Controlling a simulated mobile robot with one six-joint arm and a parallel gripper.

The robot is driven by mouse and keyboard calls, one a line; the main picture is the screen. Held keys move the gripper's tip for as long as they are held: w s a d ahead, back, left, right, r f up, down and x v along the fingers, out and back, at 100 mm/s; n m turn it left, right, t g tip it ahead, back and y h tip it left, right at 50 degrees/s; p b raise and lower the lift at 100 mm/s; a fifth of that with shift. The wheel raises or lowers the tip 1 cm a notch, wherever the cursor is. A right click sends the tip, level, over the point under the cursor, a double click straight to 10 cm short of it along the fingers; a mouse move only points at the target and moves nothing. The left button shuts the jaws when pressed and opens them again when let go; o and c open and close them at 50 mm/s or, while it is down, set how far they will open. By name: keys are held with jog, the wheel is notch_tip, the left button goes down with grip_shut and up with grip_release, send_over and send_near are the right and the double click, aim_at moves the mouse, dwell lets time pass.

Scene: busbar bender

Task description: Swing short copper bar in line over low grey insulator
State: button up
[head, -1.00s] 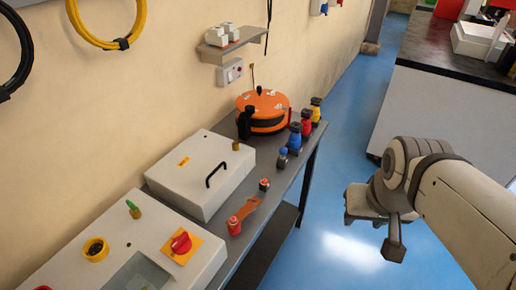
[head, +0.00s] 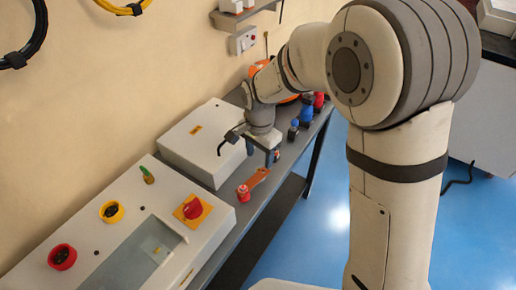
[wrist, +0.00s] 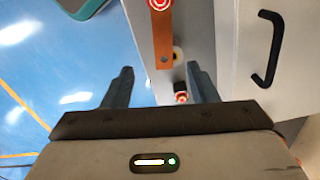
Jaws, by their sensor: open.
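The short copper bar (head: 258,178) lies along the bench top, one end at a red insulator (head: 243,193). In the wrist view the copper bar (wrist: 163,35) runs down from a red-and-white top (wrist: 160,3). Its free end points between my fingers. My gripper (wrist: 160,70) is open and empty, above the bench; its height over the bar is unclear. A dark post (wrist: 181,97) with a red-and-white top shows near the right finger. A small round pale-rimmed piece (wrist: 178,53) is beside the bar's free end. I cannot tell which is the low grey insulator.
A pale box with a black handle (head: 207,143) stands against the wall side. A control panel (head: 100,245) with red and yellow knobs is in front. Blue pieces (head: 300,120) stand farther along the bench. Open blue floor (head: 320,215) lies to the right.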

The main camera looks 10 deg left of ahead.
aim_at(254, 176)
jog(key=shift+a+f, duration=0.4)
jog(key=shift+f, duration=0.35)
notch_tip(254, 176, down, 7)
jog(key=shift+r+p, duration=0.1)
jog(key=shift+p, duration=0.55)
grip_shut()
jog(key=shift+w+a+n+b, duration=0.3)
jog(key=shift+a+n, duration=0.1)
jog(key=shift+n, duration=0.4)
grip_release()
